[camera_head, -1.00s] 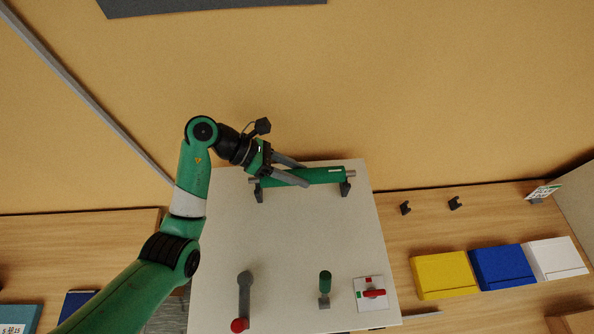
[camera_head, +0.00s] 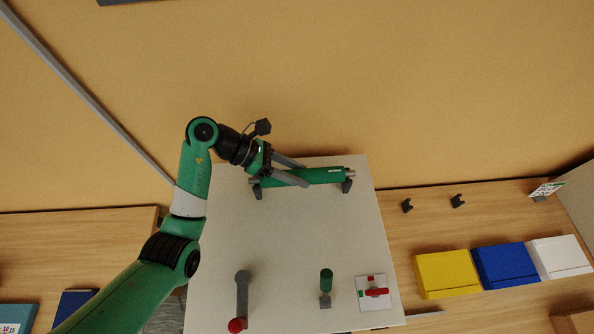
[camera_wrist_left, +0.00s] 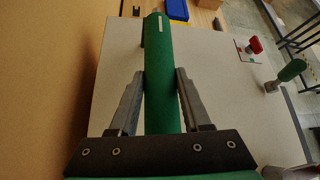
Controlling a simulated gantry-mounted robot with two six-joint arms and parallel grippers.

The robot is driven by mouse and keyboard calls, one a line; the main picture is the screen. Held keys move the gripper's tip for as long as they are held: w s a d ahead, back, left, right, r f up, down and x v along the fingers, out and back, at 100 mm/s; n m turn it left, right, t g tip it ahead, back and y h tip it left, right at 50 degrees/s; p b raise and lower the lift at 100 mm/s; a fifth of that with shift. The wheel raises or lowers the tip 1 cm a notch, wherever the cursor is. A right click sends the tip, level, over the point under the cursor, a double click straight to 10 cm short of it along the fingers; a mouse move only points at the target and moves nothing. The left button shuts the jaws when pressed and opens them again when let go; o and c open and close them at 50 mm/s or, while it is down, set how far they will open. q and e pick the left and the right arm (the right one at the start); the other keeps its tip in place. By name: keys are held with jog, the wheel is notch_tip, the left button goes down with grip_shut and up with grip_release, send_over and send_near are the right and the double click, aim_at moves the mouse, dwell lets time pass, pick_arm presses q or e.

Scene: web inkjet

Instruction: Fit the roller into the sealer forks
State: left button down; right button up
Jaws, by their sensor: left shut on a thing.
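The green roller (camera_head: 325,175) has metal shaft ends and lies level at the back of the pale panel, over two dark sealer forks, one on the left (camera_head: 257,191) and one on the right (camera_head: 347,186). I cannot tell whether its shaft ends are seated in the forks. In the left wrist view the roller (camera_wrist_left: 160,60) runs away from me between the two grey fingers (camera_wrist_left: 160,85). My right gripper is not in view.
The pale panel (camera_head: 290,240) carries a grey lever with a red knob (camera_head: 236,325), a green-handled lever (camera_head: 326,282) and a red switch (camera_head: 376,292). Two empty dark brackets (camera_head: 407,205) stand on the wooden bench at right. Yellow (camera_head: 444,275), blue and white boxes lie nearby.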

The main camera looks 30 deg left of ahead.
pick_arm(q)
jog(key=shift+f+b, duration=0.8)
jog(key=shift+f, duration=0.25)
jog(key=shift+c, duration=1.4)
grip_release()
jog(key=b+v, duration=0.1)
jog(key=v, duration=0.6)
jog(key=shift+a+r, duration=0.2)
jog(key=shift+a, duration=0.15)
jog(key=p+v, duration=0.1)
jog(key=v, duration=0.2)
jog(key=shift+s+d+r, duration=0.1)
jog(key=shift+r, duration=0.15)
jog(key=shift+s+a+r, duration=0.1)
jog(key=shift+s+a, duration=0.05)
jog(key=shift+a, duration=0.2)
jog(key=shift+d, duration=0.1)
